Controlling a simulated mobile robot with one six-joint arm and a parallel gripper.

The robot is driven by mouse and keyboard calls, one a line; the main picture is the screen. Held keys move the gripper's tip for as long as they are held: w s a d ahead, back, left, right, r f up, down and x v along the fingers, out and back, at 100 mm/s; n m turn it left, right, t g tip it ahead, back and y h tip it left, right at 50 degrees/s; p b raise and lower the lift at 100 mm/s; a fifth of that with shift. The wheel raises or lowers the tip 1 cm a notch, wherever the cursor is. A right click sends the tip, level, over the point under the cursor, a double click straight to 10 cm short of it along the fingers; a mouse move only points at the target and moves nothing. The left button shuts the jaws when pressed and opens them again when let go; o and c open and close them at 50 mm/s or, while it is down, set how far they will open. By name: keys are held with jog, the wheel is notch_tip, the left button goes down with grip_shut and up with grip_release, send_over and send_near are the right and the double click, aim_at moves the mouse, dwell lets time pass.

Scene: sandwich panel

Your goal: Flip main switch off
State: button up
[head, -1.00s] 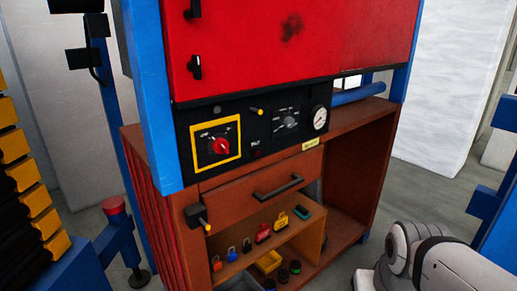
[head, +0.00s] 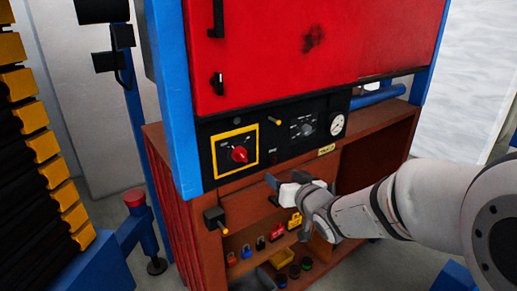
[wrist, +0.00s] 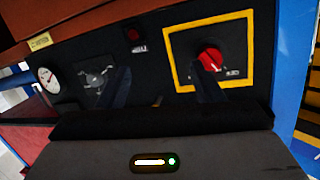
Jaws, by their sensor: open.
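The main switch is a red rotary knob (head: 239,154) on a black plate with a yellow frame (head: 213,160), at the left of the black panel. The knob (wrist: 210,59) also shows at the upper right of the wrist view, with the picture turned over. I cannot read its setting for sure. My gripper (head: 273,190) is open and empty, in front of the brown drawer, below and right of the knob in the head view. In the wrist view, my gripper's dark fingers (wrist: 162,88) are apart and one overlaps the yellow-framed plate's edge. They do not grip the knob.
A grey dial (head: 303,128), a gauge (head: 337,124) and a small yellow-tipped lever (head: 275,121) sit right of the switch. A black box with a yellow-tipped lever (head: 215,217) sticks out lower left. Padlocks (head: 278,232) stand on the shelf below. A blue post (head: 176,120) borders the panel's left.

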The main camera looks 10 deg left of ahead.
aim_at(244, 158)
jog(key=w+a+y+p, duration=0.1)
jog(key=a, duration=0.3)
jog(key=w+a+r+n+y+p, duration=0.1)
jog(key=a, duration=0.3)
jog(key=w+a+r+g+y, duration=0.1)
jog(key=a+y, duration=0.1)
jog(key=a, duration=0.2)
jog(key=shift+w+r+n+p, duration=0.2)
jog(key=shift+w+n+p, duration=0.1)
jog(key=shift+p, duration=0.1)
jog(key=shift+d, duration=0.1)
